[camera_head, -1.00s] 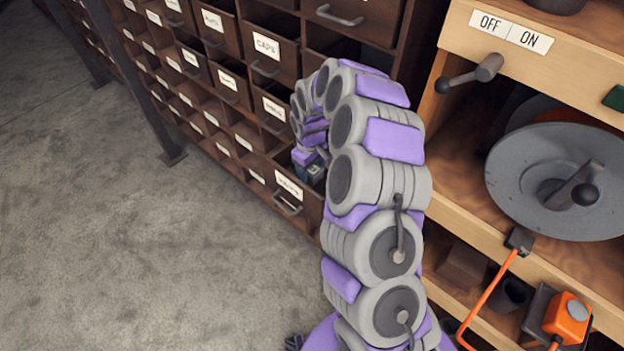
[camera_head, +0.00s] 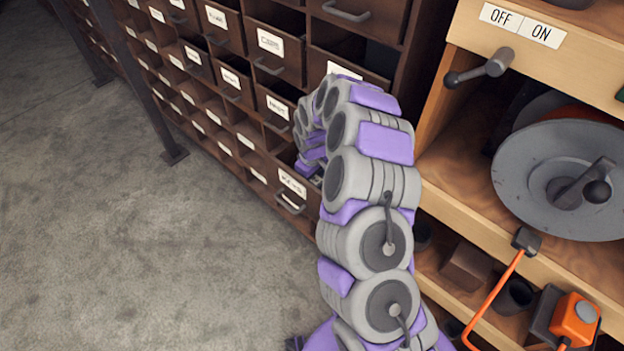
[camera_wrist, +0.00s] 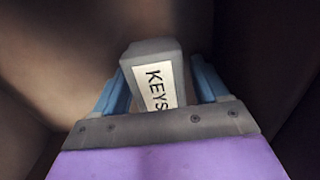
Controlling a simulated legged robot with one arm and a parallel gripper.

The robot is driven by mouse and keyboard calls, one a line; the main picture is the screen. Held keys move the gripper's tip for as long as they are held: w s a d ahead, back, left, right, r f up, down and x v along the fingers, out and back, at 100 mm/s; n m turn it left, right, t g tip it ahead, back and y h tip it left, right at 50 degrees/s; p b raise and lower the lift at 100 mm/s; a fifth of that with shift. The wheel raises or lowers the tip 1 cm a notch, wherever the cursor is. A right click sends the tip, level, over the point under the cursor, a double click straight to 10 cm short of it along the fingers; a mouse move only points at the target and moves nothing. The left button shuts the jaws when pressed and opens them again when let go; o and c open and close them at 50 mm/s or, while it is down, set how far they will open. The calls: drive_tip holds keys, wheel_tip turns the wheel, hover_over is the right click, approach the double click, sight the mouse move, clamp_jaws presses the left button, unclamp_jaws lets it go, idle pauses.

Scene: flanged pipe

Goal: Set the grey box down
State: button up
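The grey box (camera_wrist: 152,60), with a white label reading KEYS, sits between the blue fingers of my gripper (camera_wrist: 160,88) in the wrist view. In the head view my gripper (camera_head: 306,168) is down at an open drawer (camera_head: 291,190) low in the dark wooden cabinet. Its fingertips and the box are mostly hidden there by the drawer and my arm. Brown drawer walls surround the box in the wrist view. Whether the box touches the drawer bottom cannot be told.
The cabinet (camera_head: 235,85) has several labelled drawers, some pulled open above and beside my gripper. At right stands a wooden shelf unit (camera_head: 470,205) with a grey reel (camera_head: 545,170), an OFF/ON lever (camera_head: 485,68) and an orange device (camera_head: 575,318).

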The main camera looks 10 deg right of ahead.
drive_tip(key=shift+o, duration=0.7)
drive_tip(key=shift+r, duration=0.1)
wheel_tip(320, 180, up, 12)
drive_tip(key=p, duration=0.2)
drive_tip(key=shift+m+y, duration=0.3)
drive_tip(key=shift+m, duration=0.1)
drive_tip(key=s+r, duration=0.2)
drive_tip(key=s+a+r, duration=0.1)
drive_tip(key=s+r, duration=0.2)
drive_tip(key=s+a+r, duration=0.1)
drive_tip(key=s+r, duration=0.1)
drive_tip(key=r, duration=0.1)
drive_tip(key=shift+s+a+r, duration=0.1)
drive_tip(key=shift+s+r, duration=0.05)
drive_tip(key=shift+s, duration=0.05)
drive_tip(key=s+d+r+m+g, duration=0.1)
drive_tip(key=s+r+m, duration=0.2)
drive_tip(key=s, duration=1.3)
drive_tip(key=s+d+r+m, duration=0.2)
drive_tip(key=s+r, duration=0.3)
drive_tip(key=s, duration=1.2)
drive_tip(key=shift+s+d+r+m+g, duration=0.2)
drive_tip(key=shift+s+r+m+g, duration=0.15)
drive_tip(key=shift+m, duration=0.35)
